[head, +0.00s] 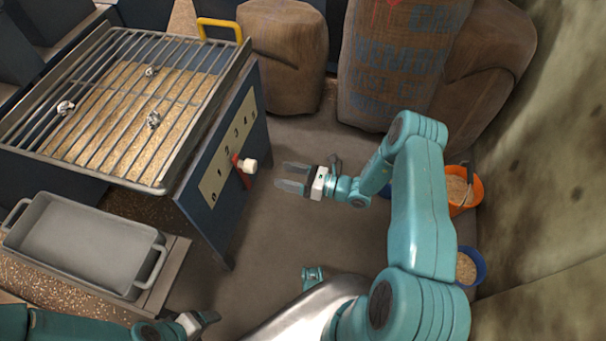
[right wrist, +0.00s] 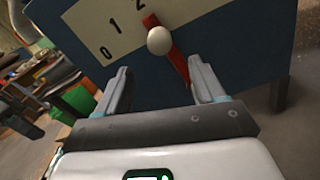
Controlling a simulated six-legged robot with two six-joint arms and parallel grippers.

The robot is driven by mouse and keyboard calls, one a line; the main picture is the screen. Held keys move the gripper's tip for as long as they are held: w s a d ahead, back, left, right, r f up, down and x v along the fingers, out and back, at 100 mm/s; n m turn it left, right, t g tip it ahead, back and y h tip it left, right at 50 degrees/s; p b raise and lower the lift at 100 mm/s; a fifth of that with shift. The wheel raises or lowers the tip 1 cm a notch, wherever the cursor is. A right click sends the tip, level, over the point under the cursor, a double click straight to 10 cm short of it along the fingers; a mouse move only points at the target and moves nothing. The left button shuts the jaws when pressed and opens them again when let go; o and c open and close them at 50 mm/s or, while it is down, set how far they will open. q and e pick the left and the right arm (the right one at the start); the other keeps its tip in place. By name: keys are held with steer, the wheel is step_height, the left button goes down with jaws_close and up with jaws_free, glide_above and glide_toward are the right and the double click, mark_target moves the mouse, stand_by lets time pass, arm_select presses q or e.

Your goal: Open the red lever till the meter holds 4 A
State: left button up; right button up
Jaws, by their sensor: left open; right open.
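The red lever (head: 237,162) with a white knob (head: 250,166) is on the blue side of a grated hopper, over a pale number scale (head: 226,150). Its red tip points close to the 2. In the right wrist view the lever (right wrist: 179,62) and its white knob (right wrist: 160,41) show beyond and between my fingers. My right gripper (head: 280,176) is open and empty, a short way right of the knob and apart from it. My left gripper (head: 205,326) is open at the bottom edge, far from the lever. I see no meter face in either view.
The hopper's grate (head: 130,100) holds grain and a few crumpled scraps; a yellow handle (head: 219,27) stands at its back. A grey tray (head: 80,240) is at left. Sacks (head: 282,60) stand behind, and an orange bucket (head: 472,190) and blue bucket (head: 478,268) at right. Floor between is clear.

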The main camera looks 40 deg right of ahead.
steer(key=shift+v, duration=2.4)
